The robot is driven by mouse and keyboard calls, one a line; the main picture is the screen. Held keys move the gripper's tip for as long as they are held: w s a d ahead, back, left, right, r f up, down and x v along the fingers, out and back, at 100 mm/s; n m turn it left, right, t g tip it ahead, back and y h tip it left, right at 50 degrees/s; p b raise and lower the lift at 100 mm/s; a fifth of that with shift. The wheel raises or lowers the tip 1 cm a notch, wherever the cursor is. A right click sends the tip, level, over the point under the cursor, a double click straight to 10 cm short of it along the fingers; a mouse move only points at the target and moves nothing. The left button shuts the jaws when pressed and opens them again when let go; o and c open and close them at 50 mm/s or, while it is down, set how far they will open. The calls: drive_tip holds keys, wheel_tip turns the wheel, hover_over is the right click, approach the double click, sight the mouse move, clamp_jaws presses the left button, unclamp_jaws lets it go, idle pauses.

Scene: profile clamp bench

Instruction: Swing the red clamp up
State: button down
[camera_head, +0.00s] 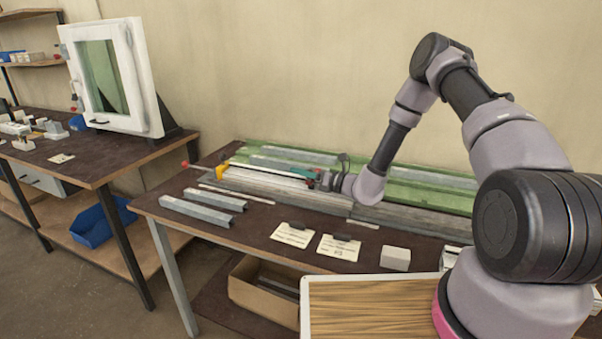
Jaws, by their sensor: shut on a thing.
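My gripper (322,180) is at the profile bench in the middle of the picture, at the end of my arm reaching in from the right. It is shut on the red clamp (311,174), of which only a small red part shows at the fingertips. The grip itself is too small to see in detail. A green clamp part (301,171) sits right beside it on the left.
A green channel (430,196) runs along the wall behind. A cardboard box (262,295) stands below. A framed window (110,75) stands on the left table.

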drive_tip(key=shift+w+d+r+m, duration=0.15)
drive_tip(key=shift+w+r+m, duration=0.15)
drive_tip(key=shift+r+m, duration=0.35)
drive_tip(key=shift+w+d+r+m, duration=0.1)
drive_tip(key=shift+w+r+m, duration=0.15)
drive_tip(key=shift+r+m, duration=0.35)
drive_tip(key=w+d+r+m+g, duration=0.1)
drive_tip(key=w+d+m, duration=0.1)
drive_tip(key=w+m, duration=0.4)
drive_tip(key=w+d+r+m+g, duration=0.1)
drive_tip(key=w+d+m+g, duration=0.1)
drive_tip(key=w+m, duration=0.3)
drive_tip(key=shift+w+d+r+m, duration=0.35)
drive_tip(key=shift+d+m, duration=0.15)
drive_tip(key=shift+m, duration=1.15)
drive_tip(key=shift+f, duration=0.1)
drive_tip(key=c, duration=0.8)
unclamp_jaws()
drive_tip(key=shift+c, duration=0.2)
